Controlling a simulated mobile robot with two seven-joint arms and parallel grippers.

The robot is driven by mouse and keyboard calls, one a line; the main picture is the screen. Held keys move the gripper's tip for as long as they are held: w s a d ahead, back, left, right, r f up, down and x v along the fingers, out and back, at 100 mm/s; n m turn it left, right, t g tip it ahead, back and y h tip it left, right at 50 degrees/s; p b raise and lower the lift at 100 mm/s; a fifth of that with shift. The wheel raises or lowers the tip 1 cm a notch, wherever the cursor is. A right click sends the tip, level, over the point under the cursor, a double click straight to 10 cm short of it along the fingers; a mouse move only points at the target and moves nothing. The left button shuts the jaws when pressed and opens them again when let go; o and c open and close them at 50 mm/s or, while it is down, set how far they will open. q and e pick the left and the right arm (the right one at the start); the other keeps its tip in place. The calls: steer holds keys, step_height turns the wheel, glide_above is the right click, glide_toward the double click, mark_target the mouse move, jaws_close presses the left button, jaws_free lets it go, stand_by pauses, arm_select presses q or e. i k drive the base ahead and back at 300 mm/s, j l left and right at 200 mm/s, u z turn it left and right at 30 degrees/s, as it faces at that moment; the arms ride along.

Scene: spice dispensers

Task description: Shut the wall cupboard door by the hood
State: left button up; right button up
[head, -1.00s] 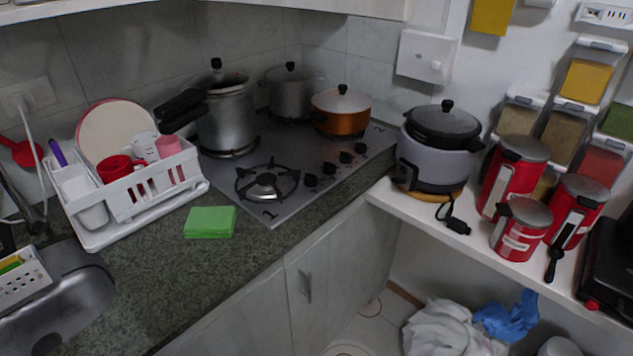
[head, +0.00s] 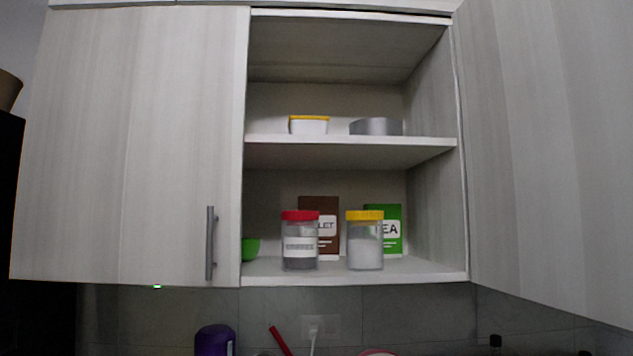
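The wall cupboard (head: 350,150) stands open in its right half, with its shelves bare to view. A pale wood panel (head: 550,150) at the right edge of the opening slants out toward me and looks like the swung-open door; it runs out of the picture and no handle shows on it. The left door (head: 130,150) looks closed, with a grey bar handle (head: 211,243) at its lower right. The hood is not visible. Neither of my grippers is in view.
On the lower shelf are a red-lidded jar (head: 300,243), a yellow-lidded jar (head: 365,248), a brown box (head: 325,205), a green box (head: 396,222) and a green bowl (head: 250,248). The upper shelf holds a white tub (head: 309,127) and a grey dish (head: 376,127).

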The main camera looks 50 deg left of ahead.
mark_target(546, 86)
steer(key=u, duration=1.85)
steer(key=l+z, duration=0.1)
steer(key=z, duration=0.25)
steer(key=l+z, duration=0.1)
steer(key=z, duration=0.25)
steer(key=i+l+z, duration=0.2)
